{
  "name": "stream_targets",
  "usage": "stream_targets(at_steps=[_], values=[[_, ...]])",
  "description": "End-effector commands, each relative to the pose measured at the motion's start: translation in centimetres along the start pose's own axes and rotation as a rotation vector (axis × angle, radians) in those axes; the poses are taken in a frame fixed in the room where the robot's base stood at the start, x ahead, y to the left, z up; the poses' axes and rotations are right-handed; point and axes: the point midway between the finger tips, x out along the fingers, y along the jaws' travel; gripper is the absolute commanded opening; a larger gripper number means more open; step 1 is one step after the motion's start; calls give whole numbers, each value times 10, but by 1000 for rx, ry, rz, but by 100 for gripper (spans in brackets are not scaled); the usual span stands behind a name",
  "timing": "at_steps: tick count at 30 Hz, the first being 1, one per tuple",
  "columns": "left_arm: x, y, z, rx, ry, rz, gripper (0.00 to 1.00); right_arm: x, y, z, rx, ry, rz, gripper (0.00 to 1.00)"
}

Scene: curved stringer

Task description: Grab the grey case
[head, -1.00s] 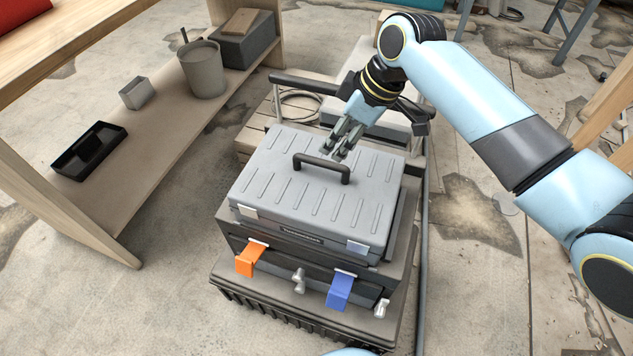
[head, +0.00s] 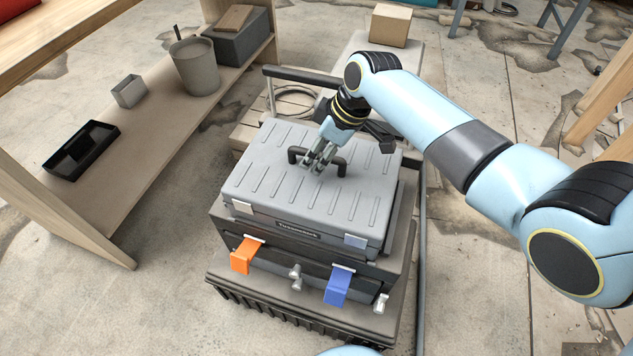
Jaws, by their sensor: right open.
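The grey case (head: 270,185) lies flat on top of a dark toolbox stack in the middle of the head view. Its lid is ribbed, with two pale latches on the front side. A dark handle (head: 341,167) stands up from the middle of the lid. My right gripper (head: 316,166) is open and points down at the handle, its fingers overlapping the handle's middle in the picture. I cannot tell whether the fingers touch it or straddle it. The left gripper is not in view.
Below the case is a dark box with an orange latch (head: 246,254) and a blue latch (head: 339,287). A wooden shelf at left holds a bucket (head: 196,68), a small grey box (head: 129,92) and a black tray (head: 108,140). A cardboard box (head: 390,25) stands behind.

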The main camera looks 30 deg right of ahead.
Motion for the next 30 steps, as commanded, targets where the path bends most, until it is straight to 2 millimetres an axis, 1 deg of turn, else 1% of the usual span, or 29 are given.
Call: stream_targets(at_steps=[21, 23, 30], values=[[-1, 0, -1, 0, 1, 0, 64, 4, 0, 2, 0, -1, 0, 44], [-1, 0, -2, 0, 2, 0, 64, 4, 0, 2, 0, -1, 0, 37], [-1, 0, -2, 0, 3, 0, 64, 4, 0, 2, 0, -1, 0, 6]])
